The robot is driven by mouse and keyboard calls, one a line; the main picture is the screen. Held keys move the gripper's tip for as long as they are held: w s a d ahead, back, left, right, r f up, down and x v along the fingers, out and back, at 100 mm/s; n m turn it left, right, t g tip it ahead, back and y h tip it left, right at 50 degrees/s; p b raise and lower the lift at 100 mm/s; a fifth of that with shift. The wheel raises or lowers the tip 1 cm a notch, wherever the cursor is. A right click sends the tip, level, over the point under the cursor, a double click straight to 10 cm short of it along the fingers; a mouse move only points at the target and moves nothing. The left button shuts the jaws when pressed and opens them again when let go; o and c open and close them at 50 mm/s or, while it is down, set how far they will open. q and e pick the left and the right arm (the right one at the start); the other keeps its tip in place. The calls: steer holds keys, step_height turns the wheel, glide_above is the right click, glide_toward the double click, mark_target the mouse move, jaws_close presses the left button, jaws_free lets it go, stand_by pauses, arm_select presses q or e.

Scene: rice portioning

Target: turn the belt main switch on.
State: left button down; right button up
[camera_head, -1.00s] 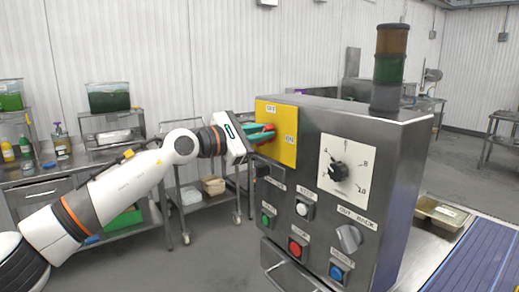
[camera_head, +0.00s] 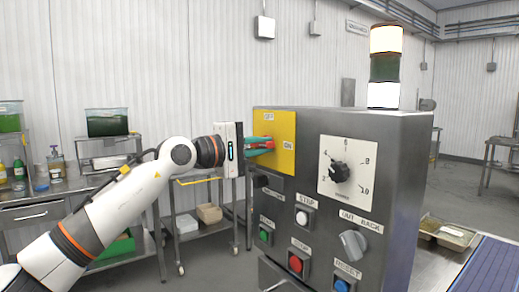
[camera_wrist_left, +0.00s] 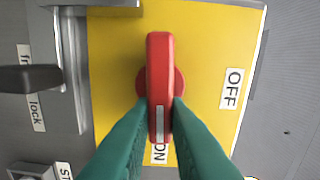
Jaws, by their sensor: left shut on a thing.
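The belt main switch is a red rotary handle (camera_wrist_left: 160,70) on a yellow plate (camera_wrist_left: 112,60), which also shows in the head view (camera_head: 288,128) on the steel control box. In the left wrist view the handle's white-striped end points down at the ON label (camera_wrist_left: 158,153). The OFF label (camera_wrist_left: 232,88) is off to the side. My left gripper (camera_head: 262,145) is shut on the handle. Its green fingers (camera_wrist_left: 160,122) clasp the striped end from both sides and hide part of the plate. My right gripper is not in view.
The control box (camera_head: 325,215) also carries a black dial (camera_head: 340,172), a grey knob (camera_head: 352,244) and several push buttons. A signal tower (camera_head: 385,68) on top glows at its top and bottom. A belt (camera_head: 490,268) and a tray (camera_head: 455,236) are at right.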

arm_select(q)
steer(key=shift+f+m, duration=0.1)
steer(key=shift+m, duration=0.4)
steer(key=c, duration=1.4)
jaws_free()
steer(key=b+v, duration=0.3)
steer(key=v, duration=0.9)
steer(key=shift+b, duration=0.3)
